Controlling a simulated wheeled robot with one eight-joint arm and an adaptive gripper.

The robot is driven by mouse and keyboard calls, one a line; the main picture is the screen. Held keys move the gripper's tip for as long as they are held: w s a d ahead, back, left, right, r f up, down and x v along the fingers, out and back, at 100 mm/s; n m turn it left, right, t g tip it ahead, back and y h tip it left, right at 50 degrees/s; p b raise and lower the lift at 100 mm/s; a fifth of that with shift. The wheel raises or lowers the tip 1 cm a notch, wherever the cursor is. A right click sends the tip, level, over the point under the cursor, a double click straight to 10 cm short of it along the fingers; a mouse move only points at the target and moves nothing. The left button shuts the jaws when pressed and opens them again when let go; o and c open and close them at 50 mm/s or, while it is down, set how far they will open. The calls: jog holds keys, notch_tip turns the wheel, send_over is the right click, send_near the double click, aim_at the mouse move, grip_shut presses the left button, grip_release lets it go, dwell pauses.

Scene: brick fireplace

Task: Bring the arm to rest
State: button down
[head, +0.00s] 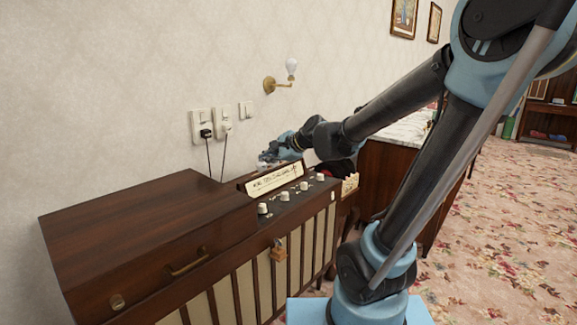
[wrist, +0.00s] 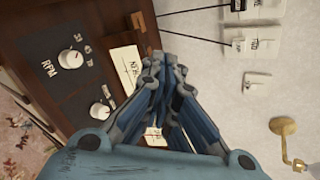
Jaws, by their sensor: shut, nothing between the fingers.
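My gripper (head: 268,158) is at the end of my outstretched arm, behind the label card at the right end of a dark wooden console (head: 135,215), close to the wall. In the wrist view my gripper (wrist: 164,66) shows its blue-grey fingers drawn together, with nothing held between them. The fingers cover part of the console's panel and its cream label card (wrist: 127,68). I cannot tell whether the fingertips touch the console.
Wall sockets (head: 201,125) hold plugs with hanging cords. A wall lamp (head: 271,85) sits above. A marble-topped cabinet (head: 410,128) stands behind my arm. Flowered carpet (head: 500,210) is open at right.

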jog(key=s+d+f+n+g+h, duration=0.2)
jog(key=s+d+f+n+h, duration=0.2)
jog(key=s+d, duration=0.8)
jog(key=s+d+f+n+g+h, duration=0.3)
jog(key=s+d+f+n+h, duration=0.2)
jog(key=s+d+f+n, duration=0.4)
jog(key=s+d+f, duration=0.3)
jog(key=d, duration=0.2)
jog(key=shift+d, duration=0.25)
jog(key=shift+f, duration=0.1)
jog(key=shift+w+f+g, duration=0.2)
jog(key=shift+w+g, duration=0.1)
jog(key=shift+w, duration=0.15)
jog(key=shift+s, duration=0.1)
